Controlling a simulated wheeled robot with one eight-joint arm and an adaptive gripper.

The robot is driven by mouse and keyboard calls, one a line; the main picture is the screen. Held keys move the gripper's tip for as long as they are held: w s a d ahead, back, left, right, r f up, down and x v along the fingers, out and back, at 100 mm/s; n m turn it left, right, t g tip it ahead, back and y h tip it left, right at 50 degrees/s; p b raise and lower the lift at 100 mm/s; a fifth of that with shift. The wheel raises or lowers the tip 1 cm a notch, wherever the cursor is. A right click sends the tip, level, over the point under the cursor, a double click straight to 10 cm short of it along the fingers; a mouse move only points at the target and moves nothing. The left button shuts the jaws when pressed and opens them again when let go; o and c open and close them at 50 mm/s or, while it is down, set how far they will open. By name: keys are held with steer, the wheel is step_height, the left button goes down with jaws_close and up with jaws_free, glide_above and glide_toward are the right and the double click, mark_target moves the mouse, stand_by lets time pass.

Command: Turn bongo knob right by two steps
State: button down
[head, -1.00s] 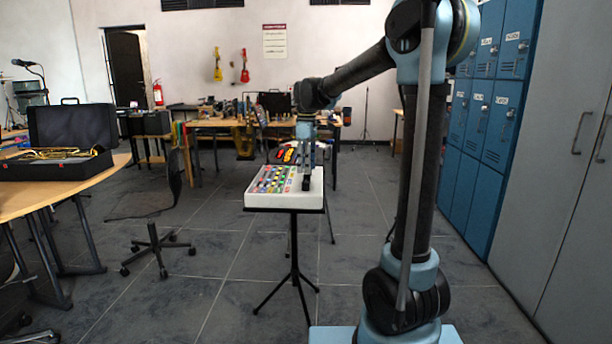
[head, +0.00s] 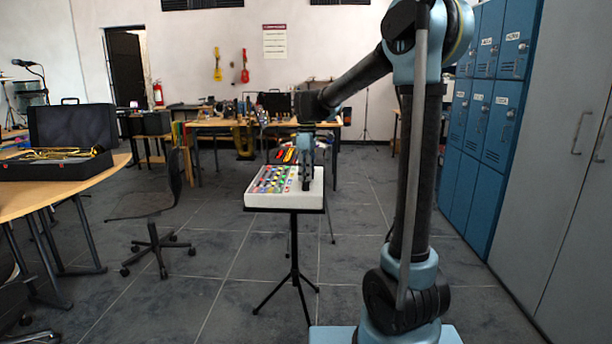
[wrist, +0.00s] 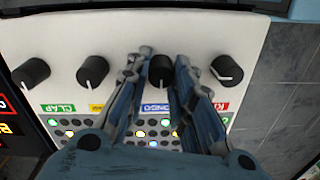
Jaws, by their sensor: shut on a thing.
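The bongo knob (wrist: 161,70) is a black round knob on a white panel, above a blue label that reads BONGO (wrist: 155,108). My gripper (wrist: 162,60) has a finger on each side of it and is shut on it in the wrist view. A short pale pointer mark seems to show at the knob's lower edge, but its exact angle is hard to tell. In the head view my gripper (head: 306,184) points down onto the right part of the white drum machine (head: 312,198), and the knob is hidden there.
Black knobs stand on both sides: two to the left, the nearer one (wrist: 92,71) close by, and one to the right (wrist: 225,68). Rows of coloured pads lie below. The machine sits on a tripod stand (head: 294,250). A chair (head: 150,215) stands to the left.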

steer(key=shift+m, duration=0.4)
steer(key=m, duration=0.4)
steer(key=shift+w+d+m, duration=0.1)
steer(key=shift+w+m, duration=0.05)
steer(key=shift+m, duration=0.25)
steer(key=m, duration=0.6)
stand_by(0.4)
steer(key=c, duration=1.4)
jaws_free()
step_height(320, 180, up, 12)
steer(key=shift+d, duration=0.25)
